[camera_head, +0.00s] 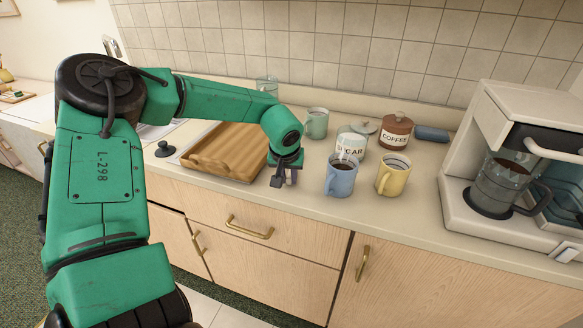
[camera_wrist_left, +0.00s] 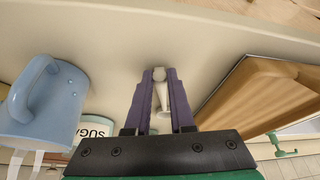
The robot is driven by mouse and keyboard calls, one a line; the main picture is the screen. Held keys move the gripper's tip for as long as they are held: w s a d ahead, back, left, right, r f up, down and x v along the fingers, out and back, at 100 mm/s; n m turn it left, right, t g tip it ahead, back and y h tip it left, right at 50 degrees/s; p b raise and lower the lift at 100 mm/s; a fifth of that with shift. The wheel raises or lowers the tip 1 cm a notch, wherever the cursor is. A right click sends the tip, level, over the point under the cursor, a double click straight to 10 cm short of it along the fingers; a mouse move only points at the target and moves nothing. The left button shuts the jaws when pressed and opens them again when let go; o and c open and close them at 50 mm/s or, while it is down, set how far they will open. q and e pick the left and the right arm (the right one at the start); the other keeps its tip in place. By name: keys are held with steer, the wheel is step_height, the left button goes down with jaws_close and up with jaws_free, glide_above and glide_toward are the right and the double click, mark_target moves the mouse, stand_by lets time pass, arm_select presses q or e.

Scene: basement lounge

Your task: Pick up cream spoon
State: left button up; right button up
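The cream spoon (camera_wrist_left: 162,92) shows in the left wrist view between the two purple fingers of my left gripper (camera_wrist_left: 161,76). The fingers stand close together with the spoon filling the narrow gap at their tips, so the gripper appears shut on it. In the head view my left gripper (camera_head: 290,176) points down at the counter's front part, left of the blue mug (camera_head: 341,178). The spoon cannot be made out there. I cannot tell whether the spoon still touches the counter (camera_head: 310,200). My right gripper is in neither view.
A wooden tray (camera_head: 247,139) lies left of the gripper. Right of it stand the blue mug, a yellow mug (camera_head: 391,178), a sugar jar (camera_head: 350,148) and a coffee jar (camera_head: 396,134). A green mug (camera_head: 317,123) is behind. A coffee maker (camera_head: 486,178) stands far right.

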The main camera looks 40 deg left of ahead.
arm_select(q)
jaws_close()
steer(key=shift+r, duration=0.15)
step_height(320, 180, up, 20)
steer(key=shift+b, duration=0.3)
steer(key=shift+f, duration=0.2)
